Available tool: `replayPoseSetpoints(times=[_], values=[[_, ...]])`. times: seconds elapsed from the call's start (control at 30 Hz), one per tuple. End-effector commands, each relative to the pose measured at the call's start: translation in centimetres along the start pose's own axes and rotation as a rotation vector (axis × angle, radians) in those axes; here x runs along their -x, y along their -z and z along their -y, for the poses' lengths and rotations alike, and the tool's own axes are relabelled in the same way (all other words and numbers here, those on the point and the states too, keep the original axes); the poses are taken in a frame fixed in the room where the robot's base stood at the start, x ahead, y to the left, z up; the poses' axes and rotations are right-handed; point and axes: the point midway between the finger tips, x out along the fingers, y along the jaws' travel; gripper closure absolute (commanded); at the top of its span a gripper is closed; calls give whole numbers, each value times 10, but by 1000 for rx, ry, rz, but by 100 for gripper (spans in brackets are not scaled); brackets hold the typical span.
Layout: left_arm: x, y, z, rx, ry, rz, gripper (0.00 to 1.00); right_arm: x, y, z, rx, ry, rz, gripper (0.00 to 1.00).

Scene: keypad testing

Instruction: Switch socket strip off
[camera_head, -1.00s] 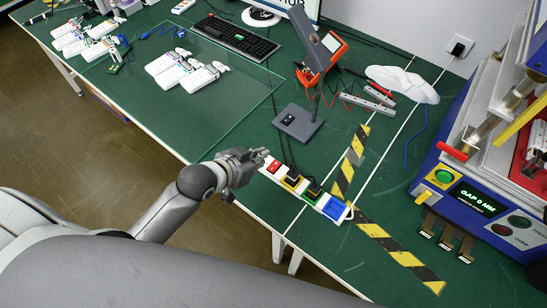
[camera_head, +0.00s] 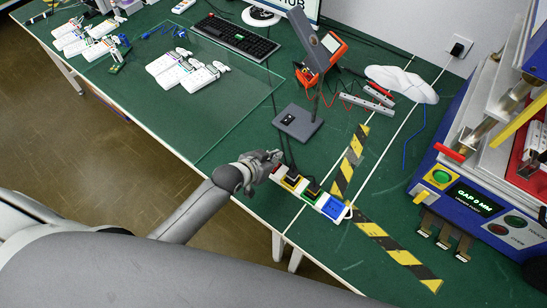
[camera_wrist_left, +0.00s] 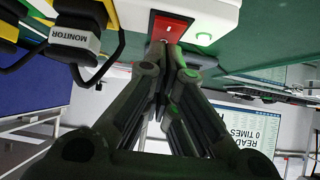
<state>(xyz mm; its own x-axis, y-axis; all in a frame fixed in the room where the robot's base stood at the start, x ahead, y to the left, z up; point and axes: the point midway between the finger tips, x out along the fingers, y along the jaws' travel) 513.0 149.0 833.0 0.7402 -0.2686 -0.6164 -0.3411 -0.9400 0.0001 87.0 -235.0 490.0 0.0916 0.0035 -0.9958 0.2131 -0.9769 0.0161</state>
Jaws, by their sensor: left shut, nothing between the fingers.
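The white socket strip (camera_head: 322,202) lies near the table's front edge. Its coloured outlets run to a blue one at the right end, and black plugs sit in some of them. Its red switch (camera_wrist_left: 168,27) is at the left end; in the head view my left gripper (camera_head: 274,157) largely covers it. In the left wrist view the strip (camera_wrist_left: 212,13) fills the top. My left gripper (camera_wrist_left: 171,50) is shut and empty, its fingertips right at the edge of the red switch. I cannot tell whether they touch or press it. My right gripper is not in view.
A plug marked MONITOR (camera_wrist_left: 75,40) and its black cable are beside the switch. A stand with a grey base (camera_head: 298,123) is behind the strip. Yellow-black tape (camera_head: 350,165) and a blue press machine (camera_head: 470,195) are to the right.

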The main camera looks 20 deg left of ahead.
Motion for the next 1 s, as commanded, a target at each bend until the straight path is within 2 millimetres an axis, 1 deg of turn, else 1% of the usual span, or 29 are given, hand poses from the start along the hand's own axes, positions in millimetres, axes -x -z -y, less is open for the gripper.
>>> replayPoseSetpoints(times=[0.27,0.4,0.6,0.77,1.0], values=[[0,0,0,0,0,0,100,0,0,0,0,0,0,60],[-6,-2,0,-1,0,0,100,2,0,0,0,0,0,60],[-6,-3,0,-1,0,1,100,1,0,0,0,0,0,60],[-3,-5,0,0,0,3,100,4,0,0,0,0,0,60],[6,-13,0,-1,0,7,100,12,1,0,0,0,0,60]])
